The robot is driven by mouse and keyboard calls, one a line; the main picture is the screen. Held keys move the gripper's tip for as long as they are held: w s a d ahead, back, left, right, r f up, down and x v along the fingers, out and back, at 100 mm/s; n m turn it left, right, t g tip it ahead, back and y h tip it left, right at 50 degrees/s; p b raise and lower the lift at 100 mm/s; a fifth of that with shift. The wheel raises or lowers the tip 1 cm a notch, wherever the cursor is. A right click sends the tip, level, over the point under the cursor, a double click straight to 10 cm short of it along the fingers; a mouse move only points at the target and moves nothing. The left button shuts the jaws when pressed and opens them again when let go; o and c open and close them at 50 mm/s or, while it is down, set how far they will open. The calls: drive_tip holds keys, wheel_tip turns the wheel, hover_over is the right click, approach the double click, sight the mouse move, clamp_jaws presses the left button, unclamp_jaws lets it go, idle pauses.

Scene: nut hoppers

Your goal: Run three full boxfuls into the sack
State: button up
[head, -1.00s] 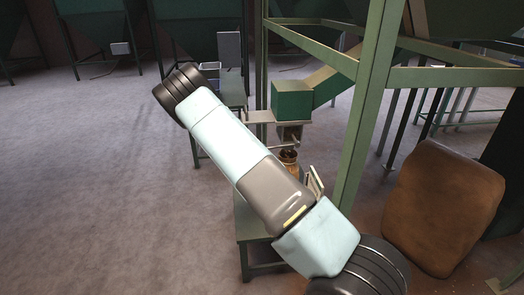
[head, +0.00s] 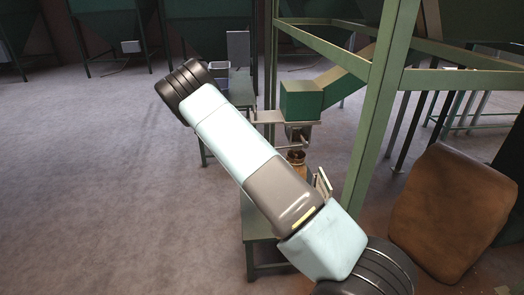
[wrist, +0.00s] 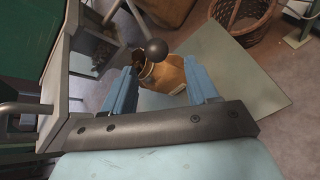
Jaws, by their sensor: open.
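My gripper (wrist: 159,67) is open in the wrist view, its two blue fingers apart. A dark ball knob (wrist: 156,49) on a rod shows just beyond and between the fingertips; I see no contact with it. Behind it, a tan sack (wrist: 168,74) with an open mouth stands on a grey-green table. In the head view the sack's dark mouth (head: 297,157) shows beneath a green box (head: 301,100) fed by a sloping chute (head: 343,78). My arm hides the rest of the sack and my gripper there.
A large brown sack (head: 455,210) stands at the right, beyond a green frame post (head: 376,120). The wrist view shows a wicker basket (wrist: 243,15) on the floor and a metal frame (wrist: 62,50) close at left. Open floor (head: 90,190) lies to the left.

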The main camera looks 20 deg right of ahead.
drive_tip(key=v, duration=0.7)
drive_tip(key=shift+a, duration=0.15)
drive_tip(key=shift+f, duration=0.1)
idle(0.6)
drive_tip(key=h, duration=0.5)
approach(286, 147)
drive_tip(key=shift+n+h, duration=0.3)
drive_tip(key=shift+n, duration=0.2)
drive_tip(key=d, duration=0.2)
drive_tip(key=d+f, duration=0.1)
drive_tip(key=d, duration=0.1)
drive_tip(key=shift+w+f, duration=0.1)
drive_tip(key=shift+f, duration=0.15)
drive_tip(key=shift+a, duration=0.1)
clamp_jaws()
